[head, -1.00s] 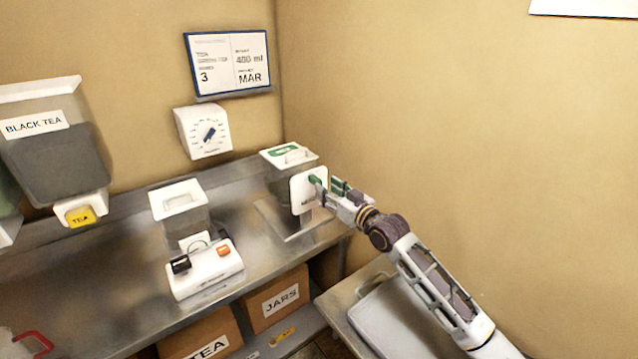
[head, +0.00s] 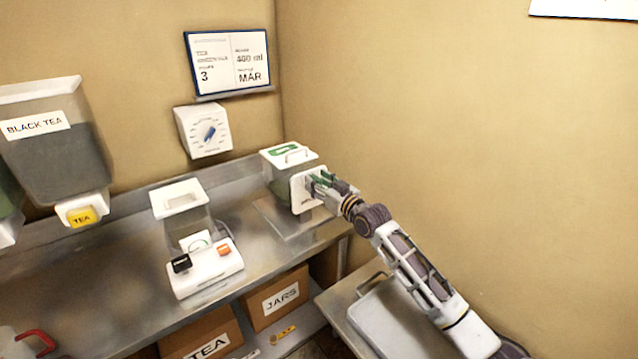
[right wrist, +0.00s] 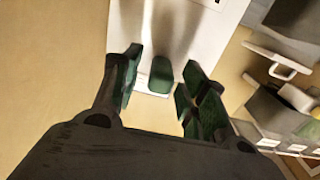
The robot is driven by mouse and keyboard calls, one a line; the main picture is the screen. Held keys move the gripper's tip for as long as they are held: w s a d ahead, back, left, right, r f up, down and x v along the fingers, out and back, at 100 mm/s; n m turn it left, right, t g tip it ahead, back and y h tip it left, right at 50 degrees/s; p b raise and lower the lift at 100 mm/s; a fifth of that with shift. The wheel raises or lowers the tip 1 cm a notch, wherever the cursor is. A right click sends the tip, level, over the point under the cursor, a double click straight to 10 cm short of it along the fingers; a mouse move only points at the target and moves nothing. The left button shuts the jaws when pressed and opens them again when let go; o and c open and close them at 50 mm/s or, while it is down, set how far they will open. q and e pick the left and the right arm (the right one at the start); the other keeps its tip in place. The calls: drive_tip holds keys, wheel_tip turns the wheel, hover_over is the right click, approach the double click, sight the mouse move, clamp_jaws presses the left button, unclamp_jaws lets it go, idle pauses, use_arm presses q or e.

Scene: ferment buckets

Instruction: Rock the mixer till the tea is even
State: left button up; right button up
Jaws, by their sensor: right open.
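The mixer (head: 281,186) is a clear bucket with a white, green-marked lid. It sits over a metal base plate (head: 272,213) at the counter's right end, greenish tea inside. A white panel (head: 300,204) is on its right side. My right gripper (head: 313,183) is at this panel, its fingers hiding part of it. In the right wrist view the fingers are open (right wrist: 162,60), one on each side of a green knob (right wrist: 160,76) on the white panel (right wrist: 207,40). I cannot tell whether they touch it. My left gripper is out of view.
A white-lidded container (head: 182,205) and a white box with black and orange buttons (head: 207,270) stand left of the mixer. A black tea dispenser (head: 60,160) hangs at left. A dial (head: 208,132) and board (head: 229,63) are on the wall. A lower side table (head: 340,300) is at right.

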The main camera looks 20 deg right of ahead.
clamp_jaws()
drive_tip(key=shift+d+m, duration=0.15)
drive_tip(key=shift+m, duration=0.15)
drive_tip(key=shift+d, duration=0.1)
drive_tip(key=w+d+f+m, duration=0.1)
drive_tip(key=d+f+m, duration=0.1)
drive_tip(key=m, duration=0.8)
drive_tip(key=w+d+f+m+p, duration=0.1)
drive_tip(key=f+m, duration=0.4)
drive_tip(key=m, duration=0.5)
drive_tip(key=shift+d, duration=0.9)
